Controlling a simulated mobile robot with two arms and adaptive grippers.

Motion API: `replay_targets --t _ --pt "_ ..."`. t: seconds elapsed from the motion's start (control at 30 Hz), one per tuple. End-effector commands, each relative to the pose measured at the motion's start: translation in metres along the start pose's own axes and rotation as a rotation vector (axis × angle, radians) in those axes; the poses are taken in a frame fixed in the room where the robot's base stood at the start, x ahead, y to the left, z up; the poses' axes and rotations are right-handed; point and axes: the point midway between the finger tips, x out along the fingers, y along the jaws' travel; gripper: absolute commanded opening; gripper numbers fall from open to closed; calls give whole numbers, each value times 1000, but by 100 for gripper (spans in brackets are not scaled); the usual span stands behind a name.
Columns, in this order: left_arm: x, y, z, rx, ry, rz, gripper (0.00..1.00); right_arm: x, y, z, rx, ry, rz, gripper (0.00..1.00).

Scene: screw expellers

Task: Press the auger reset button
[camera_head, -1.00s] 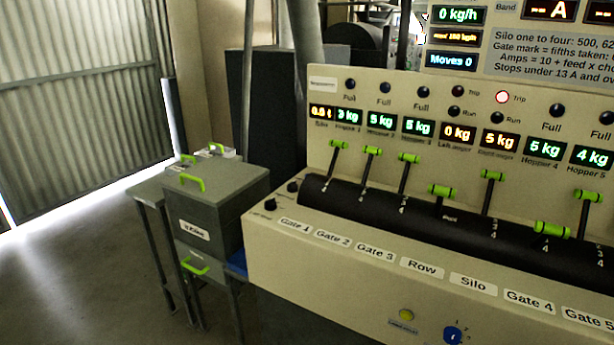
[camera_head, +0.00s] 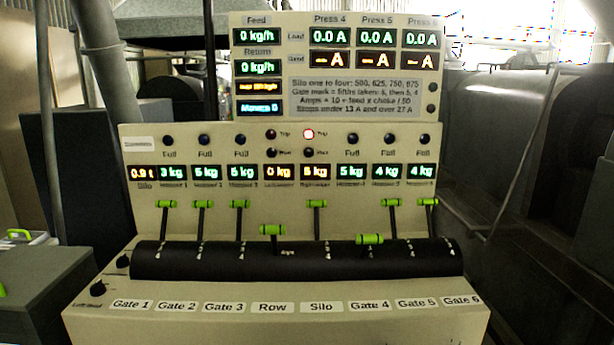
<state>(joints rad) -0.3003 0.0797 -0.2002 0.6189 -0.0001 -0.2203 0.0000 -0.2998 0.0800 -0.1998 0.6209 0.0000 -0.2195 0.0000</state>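The beige control console (camera_head: 276,322) fills the middle of the head view. Two dark round knobs or buttons sit at its left end: a front one (camera_head: 98,289) with a small blurred label, and a rear one (camera_head: 122,261). I cannot tell from the labels whether either is the auger reset button. A Trip lamp (camera_head: 308,133) is lit red above the right auger display (camera_head: 315,172). The other Trip lamp (camera_head: 271,134), above the left auger display (camera_head: 278,172), is dark. Neither of my grippers is in view.
Several green-handled levers (camera_head: 239,204) rise from a black curved cover (camera_head: 300,262), above labels for gates, row and silo. A display board (camera_head: 335,65) stands behind. A grey box (camera_head: 40,285) is close on the left; dark machinery (camera_head: 545,150) is at right.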

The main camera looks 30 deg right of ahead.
Motion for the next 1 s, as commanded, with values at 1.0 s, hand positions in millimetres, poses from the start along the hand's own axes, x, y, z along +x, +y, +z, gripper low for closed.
replay_targets --t 1.0 --pt "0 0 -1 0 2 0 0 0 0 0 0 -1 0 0"
